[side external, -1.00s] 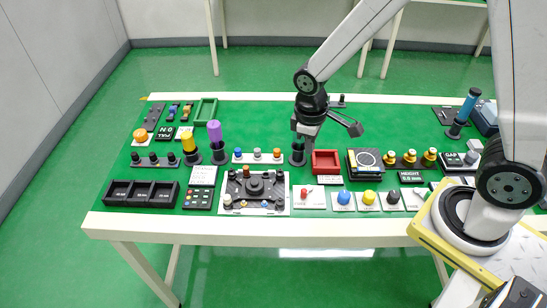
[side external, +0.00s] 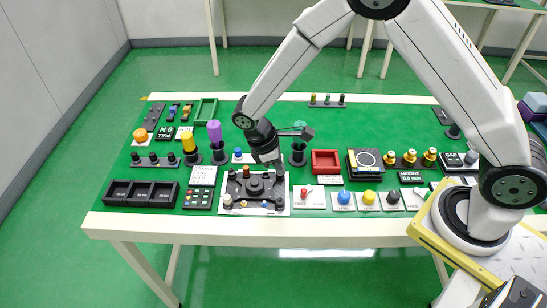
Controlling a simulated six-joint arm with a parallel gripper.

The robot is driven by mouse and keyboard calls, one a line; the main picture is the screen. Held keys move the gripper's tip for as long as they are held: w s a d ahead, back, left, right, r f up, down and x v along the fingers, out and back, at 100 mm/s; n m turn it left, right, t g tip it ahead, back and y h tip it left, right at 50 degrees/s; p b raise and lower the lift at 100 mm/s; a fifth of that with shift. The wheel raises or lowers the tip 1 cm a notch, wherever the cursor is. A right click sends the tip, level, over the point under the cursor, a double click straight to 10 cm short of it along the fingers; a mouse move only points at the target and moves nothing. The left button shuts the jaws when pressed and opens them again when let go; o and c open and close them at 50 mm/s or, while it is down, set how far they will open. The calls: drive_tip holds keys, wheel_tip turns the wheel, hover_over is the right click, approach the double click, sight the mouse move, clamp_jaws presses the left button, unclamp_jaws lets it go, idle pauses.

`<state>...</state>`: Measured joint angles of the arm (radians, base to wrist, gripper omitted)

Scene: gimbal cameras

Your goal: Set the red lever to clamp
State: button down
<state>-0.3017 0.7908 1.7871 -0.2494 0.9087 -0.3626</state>
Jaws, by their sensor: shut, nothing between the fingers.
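The red lever (side external: 304,193) is small and sits on a white labelled plate (side external: 315,202) near the front edge of the table, just right of the black fixture. The plate's print is too small to read with certainty, and the lever's exact setting is hard to tell. My gripper (side external: 270,167) is shut and empty. It points down over the back right part of the black fixture (side external: 241,190), to the left of and behind the red lever, apart from it.
Blue (side external: 344,197), yellow (side external: 369,197) and dark knobs stand in a row right of the lever plate. A red open tray (side external: 325,161) lies behind it. A black upright holder (side external: 298,153) stands right of my gripper. The table's front strip is clear.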

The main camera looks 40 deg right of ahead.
drive_tip(key=shift+f, duration=0.15)
drive_tip(key=shift+x, duration=4.8)
drive_tip(key=shift+s+n+t+h, duration=0.35)
drive_tip(key=shift+s+n, duration=0.45)
drive_tip(key=shift+n, duration=0.6)
drive_tip(key=shift+s+d+n+t, duration=0.1)
drive_tip(key=shift+s+n+t, duration=0.3)
drive_tip(key=shift+n, duration=0.45)
drive_tip(key=shift+s+d+n+t, duration=0.1)
drive_tip(key=shift+s+n+t, duration=0.25)
drive_tip(key=shift+n, duration=0.5)
drive_tip(key=shift+s+d+n+t, duration=0.25)
drive_tip(key=shift+s+n, duration=0.15)
drive_tip(key=shift+n, duration=0.4)
drive_tip(key=shift+s+d+n+t, duration=0.1)
drive_tip(key=shift+s+n+t, duration=0.25)
drive_tip(key=shift+n, duration=0.45)
drive_tip(key=shift+s, duration=0.15)
drive_tip(key=shift+s+d, duration=0.35)
drive_tip(key=shift+d, duration=0.05)
drive_tip(key=shift+w, duration=0.15)
